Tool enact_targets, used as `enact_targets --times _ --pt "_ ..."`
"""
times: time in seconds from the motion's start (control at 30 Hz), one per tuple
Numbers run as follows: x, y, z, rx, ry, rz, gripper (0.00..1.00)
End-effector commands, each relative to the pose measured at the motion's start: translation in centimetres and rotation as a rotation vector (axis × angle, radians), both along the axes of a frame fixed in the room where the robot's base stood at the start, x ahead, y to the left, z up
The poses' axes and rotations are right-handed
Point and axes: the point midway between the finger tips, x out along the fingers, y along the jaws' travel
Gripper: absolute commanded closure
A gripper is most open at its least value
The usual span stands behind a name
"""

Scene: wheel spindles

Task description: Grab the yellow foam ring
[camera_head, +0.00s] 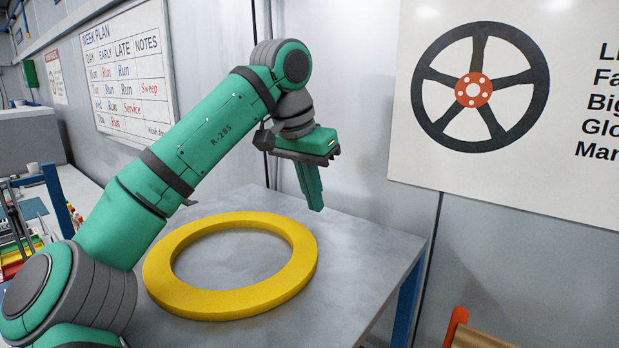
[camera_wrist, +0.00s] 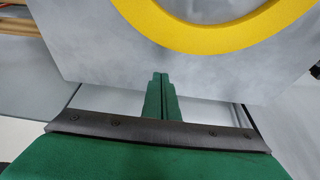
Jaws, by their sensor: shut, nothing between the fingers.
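The yellow foam ring (camera_head: 170,283) lies flat on a grey table (camera_head: 345,262) in the head view. Its near-left side is partly close to my arm in the picture. In the wrist view, part of the ring (camera_wrist: 205,42) shows at the top, cut off by the frame edge. My gripper (camera_head: 316,208) is shut and empty, its fingers pointing down, above the table by the ring's far right side. In the wrist view my gripper's fingers (camera_wrist: 160,78) are together, apart from the ring, with bare table between.
A wall board with a wheel picture (camera_head: 480,85) and a week plan board (camera_head: 125,75) are on the walls. An orange and wooden object (camera_head: 458,328) stands at the lower right. Blue racks with small items (camera_head: 40,215) are at the left. The table right of the ring is clear.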

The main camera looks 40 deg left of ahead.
Motion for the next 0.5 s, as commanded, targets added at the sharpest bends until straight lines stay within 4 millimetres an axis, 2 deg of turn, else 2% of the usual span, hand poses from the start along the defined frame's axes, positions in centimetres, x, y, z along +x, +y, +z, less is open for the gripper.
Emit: enact_targets --times 0.1,0.3,0.5 --pt "0.4 0.1 -1.8 0.001 0.0 -0.001 1.0" --pt "-2.2 -0.2 -1.6 0.002 -0.002 0.002 1.0" --pt "-3.2 -0.4 -1.6 0.0 -0.001 0.0 1.0"
